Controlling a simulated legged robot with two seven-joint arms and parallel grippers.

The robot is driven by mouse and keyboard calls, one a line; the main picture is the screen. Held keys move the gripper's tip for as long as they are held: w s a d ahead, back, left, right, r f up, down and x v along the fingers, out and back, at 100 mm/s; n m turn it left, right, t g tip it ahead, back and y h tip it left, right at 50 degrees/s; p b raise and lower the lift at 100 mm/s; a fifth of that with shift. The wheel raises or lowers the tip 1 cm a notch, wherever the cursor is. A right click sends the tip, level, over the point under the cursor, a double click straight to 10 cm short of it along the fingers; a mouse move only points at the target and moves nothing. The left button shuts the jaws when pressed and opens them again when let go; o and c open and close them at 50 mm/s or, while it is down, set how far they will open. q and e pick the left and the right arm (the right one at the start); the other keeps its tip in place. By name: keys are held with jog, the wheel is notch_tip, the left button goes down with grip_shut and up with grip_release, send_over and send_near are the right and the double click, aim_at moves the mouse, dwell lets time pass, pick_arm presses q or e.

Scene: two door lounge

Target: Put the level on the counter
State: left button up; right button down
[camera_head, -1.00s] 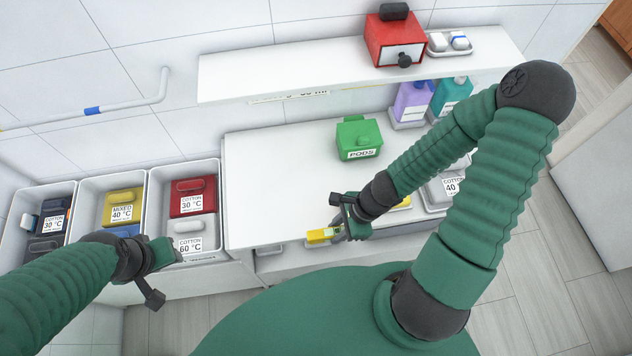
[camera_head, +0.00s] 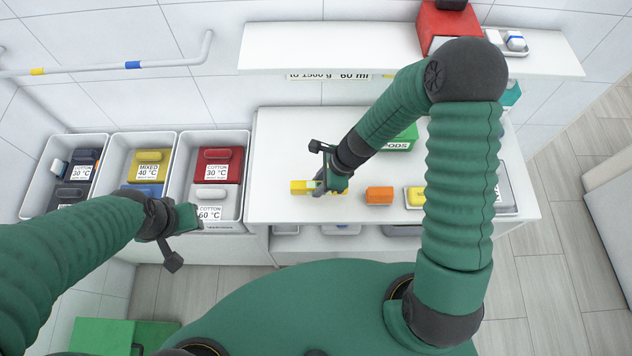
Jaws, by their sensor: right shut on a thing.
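The level is a yellow bar (camera_head: 299,187), and my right gripper (camera_head: 322,186) is shut on it around its middle. Level and gripper are over the front left part of the white counter (camera_head: 279,150); I cannot tell whether the level touches the top. My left gripper (camera_head: 181,232) is in front of the laundry bins, clear of the counter; its finger gap is not clear.
An orange block (camera_head: 379,195) and a yellow item (camera_head: 416,197) lie right of the level. A green pods box (camera_head: 404,139) stands behind, partly hidden by my arm. A white shelf (camera_head: 330,48) overhangs the back. Bins (camera_head: 245,204) stand left.

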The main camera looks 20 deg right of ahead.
aim_at(315, 188)
jog(key=b+x, duration=0.1)
jog(key=x, duration=0.1)
jog(key=b+x, duration=0.1)
jog(key=b, duration=0.1)
jog(key=shift+w+f, duration=0.35)
jog(key=shift+w, duration=0.05)
jog(key=shift+a+f+b, duration=0.1)
jog(key=shift+f+b, duration=0.2)
jog(key=shift+b, duration=0.15)
jog(key=shift+r, duration=0.25)
jog(key=shift+d+f, duration=0.1)
jog(key=shift+d, duration=0.1)
jog(key=c, duration=1.1)
grip_release()
jog(key=shift+d, duration=0.1)
